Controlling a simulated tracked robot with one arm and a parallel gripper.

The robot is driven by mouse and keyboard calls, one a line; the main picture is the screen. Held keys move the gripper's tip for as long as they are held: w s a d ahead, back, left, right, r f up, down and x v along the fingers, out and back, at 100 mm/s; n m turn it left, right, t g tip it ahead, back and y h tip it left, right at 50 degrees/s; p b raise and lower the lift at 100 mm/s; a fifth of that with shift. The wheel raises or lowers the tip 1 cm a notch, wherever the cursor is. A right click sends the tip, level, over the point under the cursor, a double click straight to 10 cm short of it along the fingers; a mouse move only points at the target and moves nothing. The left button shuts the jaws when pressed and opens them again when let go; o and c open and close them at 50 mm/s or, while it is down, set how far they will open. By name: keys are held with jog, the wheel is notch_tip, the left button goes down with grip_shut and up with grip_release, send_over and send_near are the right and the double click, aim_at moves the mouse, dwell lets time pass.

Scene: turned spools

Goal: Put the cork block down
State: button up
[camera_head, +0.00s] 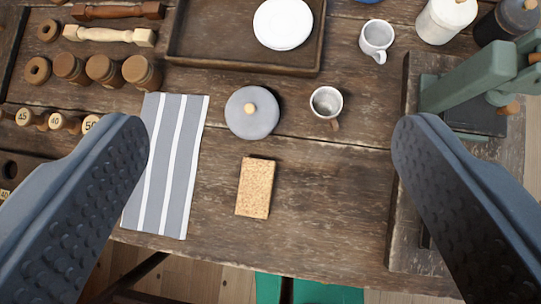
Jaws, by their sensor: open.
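The cork block (255,188) is a tan, speckled rectangular block. It lies on the wooden table (325,220) near the front edge, to the right of the striped cloth. My gripper (270,138) is open, with its two dark, studded fingers wide apart at the left and right of the view. The block shows between them and touches neither finger. Nothing is held in the gripper.
A grey lid with a knob (252,121) sits behind the block. A mug (326,103) stands behind it to the right. A striped cloth (190,165) lies left. A tray (190,45) holds a white plate (283,23). Turned wooden pieces stand at left; a green device (470,85) at right.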

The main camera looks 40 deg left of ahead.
jog(key=s+d+r+t, duration=0.1)
jog(key=s+r+t, duration=0.1)
jog(key=r, duration=0.5)
jog(key=s+d+r+t, duration=0.2)
jog(key=s+r, duration=0.3)
jog(key=r, duration=0.2)
jog(key=s+d+r+n+t, duration=0.1)
jog(key=s+r+t, duration=0.1)
jog(key=r, duration=0.5)
jog(key=shift+v, duration=0.8)
jog(key=shift+d, duration=0.2)
jog(key=shift+c, duration=0.3)
